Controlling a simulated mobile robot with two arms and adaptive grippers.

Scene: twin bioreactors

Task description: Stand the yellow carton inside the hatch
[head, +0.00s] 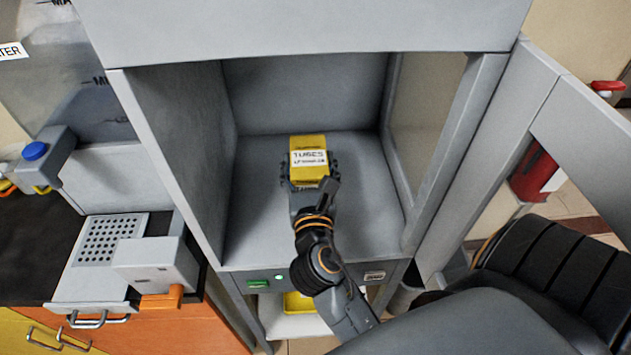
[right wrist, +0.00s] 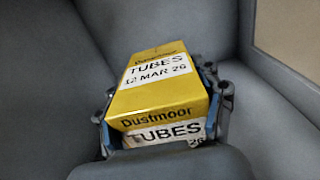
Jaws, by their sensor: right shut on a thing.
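The yellow carton (head: 309,147) with white "TUBES" labels is inside the open grey hatch (head: 255,215), over its floor near the middle. It also shows in the right wrist view (right wrist: 150,100), where a label reads "Dustmoor" and "12 MAR 26". My right gripper (head: 311,180) reaches in from the front and is shut on the carton, with a finger on each side in the right wrist view (right wrist: 165,125). The carton's underside is hidden, so I cannot tell whether it touches the floor. My left gripper is not in view.
The hatch has side walls, a back wall and a front edge with a green button (head: 258,283). Free floor lies around the carton. At left is a drawer unit with a perforated tray (head: 107,240). A red extinguisher (head: 535,174) stands beyond the right frame.

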